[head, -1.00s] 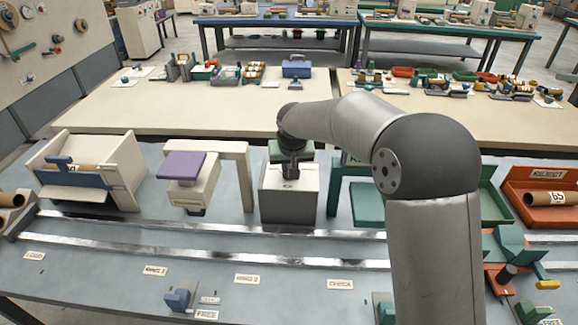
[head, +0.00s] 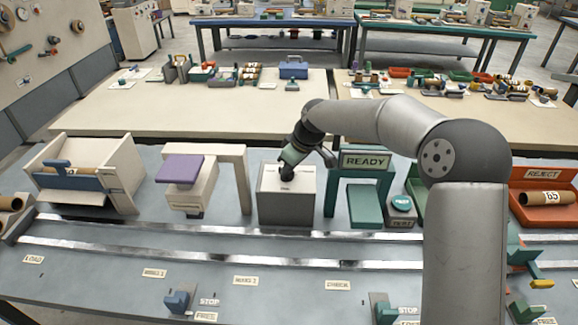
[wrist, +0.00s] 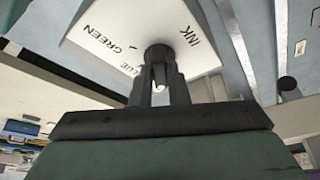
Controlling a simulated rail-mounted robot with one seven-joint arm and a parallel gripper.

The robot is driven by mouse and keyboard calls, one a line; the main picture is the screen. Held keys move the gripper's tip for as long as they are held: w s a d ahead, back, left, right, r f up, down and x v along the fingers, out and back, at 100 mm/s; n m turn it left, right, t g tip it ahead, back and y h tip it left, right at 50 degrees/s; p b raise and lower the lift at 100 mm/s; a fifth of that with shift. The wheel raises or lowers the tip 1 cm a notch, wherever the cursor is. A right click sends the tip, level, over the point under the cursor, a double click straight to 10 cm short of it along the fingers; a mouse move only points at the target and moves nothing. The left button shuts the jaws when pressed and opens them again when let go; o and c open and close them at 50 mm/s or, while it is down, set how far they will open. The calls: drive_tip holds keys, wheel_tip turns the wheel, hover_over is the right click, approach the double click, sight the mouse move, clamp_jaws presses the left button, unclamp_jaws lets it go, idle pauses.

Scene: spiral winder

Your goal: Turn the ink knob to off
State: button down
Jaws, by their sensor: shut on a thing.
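The ink box (head: 269,205) is a pale grey block on the bench, left of the green stand in the head view. Its white top (wrist: 85,30) shows in the wrist view with the words INK, GREEN and a partly hidden BLUE. The dark round ink knob (wrist: 158,52) stands on that top, between my gripper's fingers. My gripper (wrist: 160,80) is shut on the knob; in the head view my gripper (head: 287,172) reaches down onto the box, tilted. The off mark and the knob's pointer cannot be made out.
A purple-topped stand (head: 180,168) is close on the left. A green stand with a READY sign (head: 365,161) and a teal button (head: 401,203) are on the right. Metal rails (head: 200,247) run along the front. An orange reject tray (head: 543,215) is at far right.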

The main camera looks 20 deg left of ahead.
drive_tip(key=shift+n, duration=0.4)
drive_tip(key=c, duration=1.4)
unclamp_jaws()
drive_tip(key=b+v, duration=0.2)
drive_tip(key=v, duration=1.5)
drive_tip(key=shift+w+d+r, duration=0.2)
